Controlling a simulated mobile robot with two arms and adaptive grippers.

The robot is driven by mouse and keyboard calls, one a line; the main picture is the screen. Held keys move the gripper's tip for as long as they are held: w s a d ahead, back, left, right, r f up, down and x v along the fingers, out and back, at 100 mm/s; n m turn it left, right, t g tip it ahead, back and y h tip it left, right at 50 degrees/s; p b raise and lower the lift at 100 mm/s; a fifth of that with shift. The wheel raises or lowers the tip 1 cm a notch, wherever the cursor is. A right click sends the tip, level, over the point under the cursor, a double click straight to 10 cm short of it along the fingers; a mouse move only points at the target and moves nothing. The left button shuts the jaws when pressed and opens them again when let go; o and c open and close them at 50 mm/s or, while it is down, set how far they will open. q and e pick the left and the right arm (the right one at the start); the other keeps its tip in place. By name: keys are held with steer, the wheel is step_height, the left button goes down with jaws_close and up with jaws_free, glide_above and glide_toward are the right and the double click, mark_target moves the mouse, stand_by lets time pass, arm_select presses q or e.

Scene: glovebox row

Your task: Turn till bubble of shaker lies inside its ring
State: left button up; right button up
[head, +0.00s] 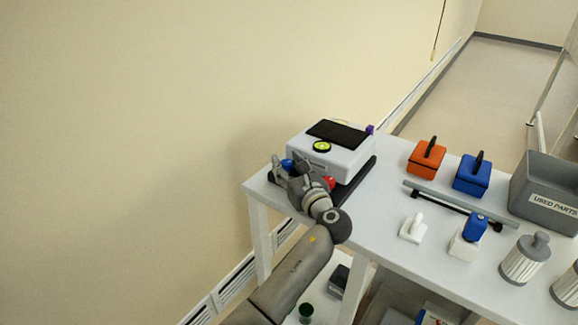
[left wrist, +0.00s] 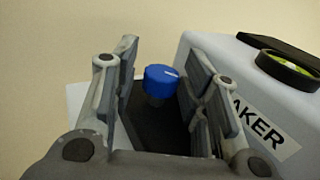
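The shaker (head: 330,152) is a white box with a black top plate, standing on a dark base at the left end of the white table. Its round bubble level (head: 321,146) has a yellow-green face; it also shows at the right edge of the left wrist view (left wrist: 288,70). I cannot make out where the bubble lies. A blue knob (left wrist: 161,80) with a white mark stands beside the shaker, and a red knob (head: 329,183) shows at its front. My left gripper (left wrist: 158,75) is open, its fingers on either side of the blue knob, apart from it. My right gripper is not in view.
Orange (head: 427,159) and blue (head: 472,175) handled blocks, a grey bar (head: 450,203), small white items and filter cylinders (head: 524,260) stand right of the shaker. A grey used parts bin (head: 545,190) is at the far right. A wall rises behind the table.

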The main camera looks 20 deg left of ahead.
arm_select(q)
steer(key=shift+d, duration=0.1)
steer(key=v, duration=0.7)
steer(key=shift+s+d+f, duration=0.1)
steer(key=shift+s+d, duration=0.3)
steer(key=shift+s, duration=0.05)
stand_by(0.4)
steer(key=x, duration=0.8)
steer(key=shift+a, duration=0.15)
steer(key=shift+m+t+h, duration=0.3)
steer(key=shift+h, duration=0.1)
